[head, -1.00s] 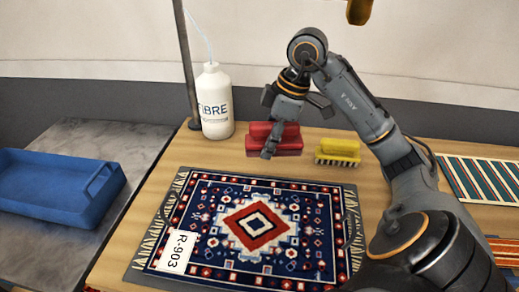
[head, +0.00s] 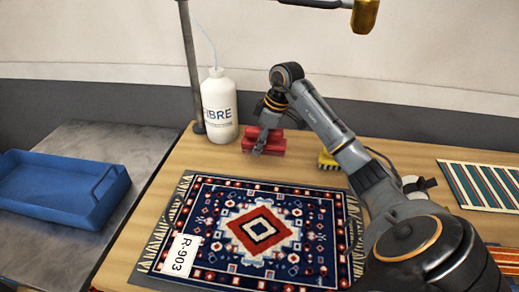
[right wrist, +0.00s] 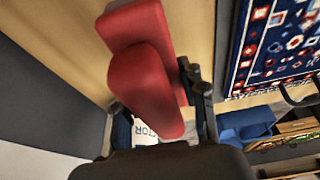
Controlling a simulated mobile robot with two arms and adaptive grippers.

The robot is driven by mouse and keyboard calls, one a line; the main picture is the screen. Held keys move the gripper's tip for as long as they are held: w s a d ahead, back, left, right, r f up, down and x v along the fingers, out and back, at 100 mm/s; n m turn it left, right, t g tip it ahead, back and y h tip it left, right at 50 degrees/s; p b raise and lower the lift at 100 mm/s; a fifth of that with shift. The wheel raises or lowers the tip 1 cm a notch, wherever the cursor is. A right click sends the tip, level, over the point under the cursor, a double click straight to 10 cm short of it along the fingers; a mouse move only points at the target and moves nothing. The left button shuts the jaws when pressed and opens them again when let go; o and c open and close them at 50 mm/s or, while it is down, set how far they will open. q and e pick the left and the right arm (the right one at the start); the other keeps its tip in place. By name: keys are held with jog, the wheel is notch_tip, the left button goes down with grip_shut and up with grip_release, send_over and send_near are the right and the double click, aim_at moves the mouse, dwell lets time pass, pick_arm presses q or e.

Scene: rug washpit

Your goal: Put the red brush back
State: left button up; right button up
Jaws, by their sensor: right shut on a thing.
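The red brush (head: 277,143) is at the back of the wooden table, just right of the white FIBRE bottle (head: 220,106). My right gripper (head: 262,142) is around it, shut on its red body, and hides part of it. In the right wrist view the red brush (right wrist: 143,60) lies against the dark fingers (right wrist: 192,92). Its bristles do not show, and I cannot tell whether it touches the table. My left gripper is not in view.
A yellow brush (head: 327,161) is partly hidden behind my right arm. A patterned rug (head: 255,228) with a white R-903 tag lies in front. A blue tray (head: 62,190) sits on the grey bench at left. A striped rug (head: 485,182) lies at right.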

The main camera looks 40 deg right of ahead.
jog(key=shift+w+d+f, duration=0.1)
jog(key=shift+w+f, duration=0.2)
jog(key=shift+f, duration=1.55)
jog(key=shift+f, duration=0.1)
jog(key=o, duration=1.2)
jog(key=v, duration=1.2)
jog(key=shift+s, duration=0.1)
